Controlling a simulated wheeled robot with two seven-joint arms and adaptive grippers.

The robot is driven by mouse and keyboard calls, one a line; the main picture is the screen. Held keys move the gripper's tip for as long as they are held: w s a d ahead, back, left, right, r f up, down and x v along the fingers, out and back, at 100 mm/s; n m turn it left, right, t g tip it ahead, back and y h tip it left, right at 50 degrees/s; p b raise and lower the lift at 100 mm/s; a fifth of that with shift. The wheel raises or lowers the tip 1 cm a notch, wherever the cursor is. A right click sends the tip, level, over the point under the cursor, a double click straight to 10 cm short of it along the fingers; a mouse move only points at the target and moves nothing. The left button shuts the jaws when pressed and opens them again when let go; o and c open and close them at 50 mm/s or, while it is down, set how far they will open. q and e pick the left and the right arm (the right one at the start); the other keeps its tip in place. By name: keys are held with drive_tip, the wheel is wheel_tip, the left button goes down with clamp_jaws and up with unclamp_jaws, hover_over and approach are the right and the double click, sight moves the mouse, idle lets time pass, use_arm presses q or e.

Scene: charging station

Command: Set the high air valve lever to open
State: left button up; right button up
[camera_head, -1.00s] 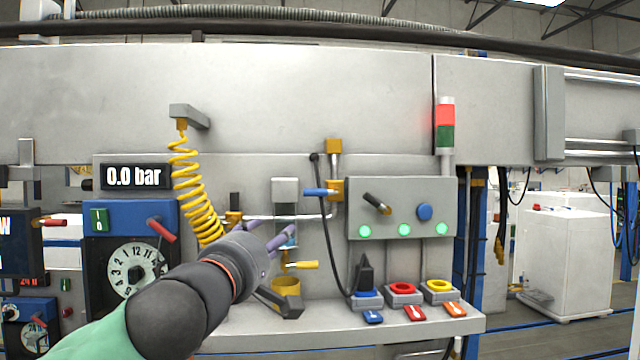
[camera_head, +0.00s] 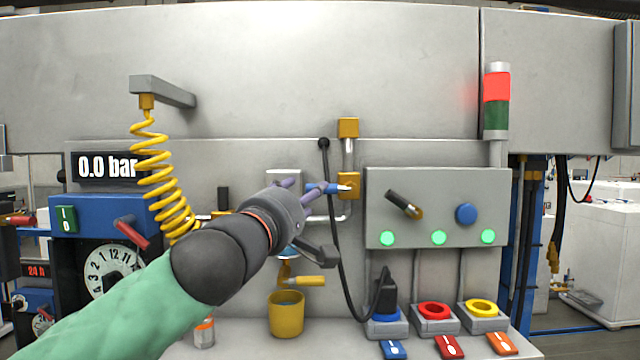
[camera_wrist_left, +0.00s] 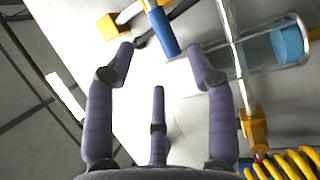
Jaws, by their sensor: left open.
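The blue air valve lever (camera_head: 318,188) points left, roughly level, from a yellow valve body (camera_head: 349,186) on the pipe. In the left wrist view the blue lever (camera_wrist_left: 163,34) lies ahead, between the tips of the two outer fingers. My left gripper (camera_head: 298,191) is open, with purple fingers just left of the lever's end. In the left wrist view the gripper (camera_wrist_left: 160,55) is empty; whether a finger touches the lever I cannot tell. My right gripper is in neither view. The pressure display (camera_head: 107,167) reads 0.0 bar.
A lower valve has a yellow handle (camera_head: 308,281) above a yellow cup (camera_head: 287,315). A coiled yellow hose (camera_head: 155,185) hangs at left. A black cable (camera_head: 340,265) hangs right of my gripper. A control box (camera_head: 437,183) with green lights stands right of the valve.

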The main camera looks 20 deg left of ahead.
use_arm(q)
drive_tip(key=p+x, duration=0.1)
drive_tip(key=x, duration=0.5)
drive_tip(key=shift+w+d, duration=0.1)
drive_tip(key=shift+w, duration=0.15)
drive_tip(key=shift+w+d, duration=0.1)
drive_tip(key=shift+w, duration=0.6)
drive_tip(key=shift+s, duration=0.2)
drive_tip(key=c, duration=0.3)
clamp_jaws()
